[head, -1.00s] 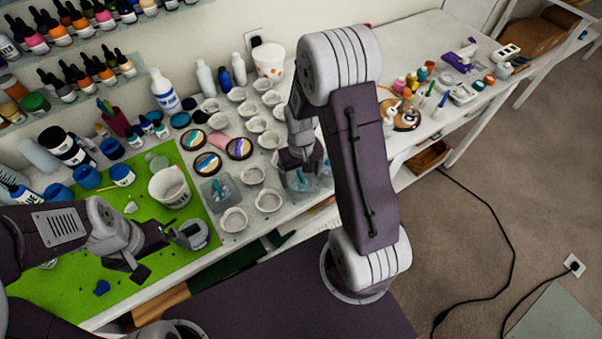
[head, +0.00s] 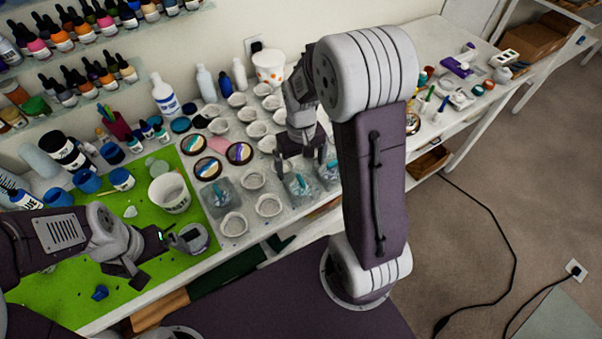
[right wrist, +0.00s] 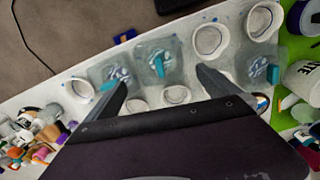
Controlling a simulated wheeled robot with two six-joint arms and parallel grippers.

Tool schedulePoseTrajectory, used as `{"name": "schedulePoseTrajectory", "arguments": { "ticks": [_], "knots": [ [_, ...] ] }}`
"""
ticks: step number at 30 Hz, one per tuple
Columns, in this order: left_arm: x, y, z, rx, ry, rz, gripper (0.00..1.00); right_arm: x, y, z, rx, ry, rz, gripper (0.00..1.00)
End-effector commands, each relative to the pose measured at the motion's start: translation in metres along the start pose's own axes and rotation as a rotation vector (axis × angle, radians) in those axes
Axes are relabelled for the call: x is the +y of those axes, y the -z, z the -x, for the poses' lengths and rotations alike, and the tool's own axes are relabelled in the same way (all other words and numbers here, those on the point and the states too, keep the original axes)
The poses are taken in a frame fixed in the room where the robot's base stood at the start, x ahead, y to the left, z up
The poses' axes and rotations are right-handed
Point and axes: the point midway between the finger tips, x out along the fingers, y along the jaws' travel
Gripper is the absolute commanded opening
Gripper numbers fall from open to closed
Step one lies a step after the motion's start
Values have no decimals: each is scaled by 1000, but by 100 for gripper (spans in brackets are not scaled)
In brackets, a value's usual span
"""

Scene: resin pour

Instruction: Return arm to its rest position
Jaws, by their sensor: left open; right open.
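My right gripper (head: 300,160) is open and empty, raised over the small white cups and clear square containers on the workbench. In the right wrist view its two fingers (right wrist: 160,92) are spread apart with nothing between them. Three clear containers with teal pieces stand below: one at the left (head: 215,192), one in the middle (head: 298,187) and one at the right (head: 329,174), partly hidden by my arm. My left gripper (head: 153,256) is open above the green mat (head: 120,293), beside a grey-purple cup (head: 193,239); I cannot tell if they touch.
A white bucket (head: 170,193) stands on the mat. Several bottles and blue-lidded jars crowd the back left. Round coasters (head: 239,153) lie near the small cups. A white tub (head: 271,67) stands by the wall. My right arm hides part of the bench. Cables cross the floor at right.

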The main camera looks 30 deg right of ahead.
Motion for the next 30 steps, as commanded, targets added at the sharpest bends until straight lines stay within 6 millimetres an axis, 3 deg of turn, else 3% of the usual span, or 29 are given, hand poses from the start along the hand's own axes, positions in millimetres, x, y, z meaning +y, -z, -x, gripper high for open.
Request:
{"name": "schedulePoseTrajectory", "arguments": {
  "ticks": [4,20,23,27,30],
  "knots": [
    [0,0,0,0,0,0,100,0,0,11,-1,0,0,100],
    [0,0,0,0,0,0,100,-7,2,17,18,-1,21,100],
    [0,0,0,0,0,0,100,-29,-25,30,43,3,84,100],
    [0,0,0,0,0,0,100,-44,-74,19,70,15,93,100],
    [0,0,0,0,0,0,100,-44,-94,7,75,19,61,100]
  ]
}}
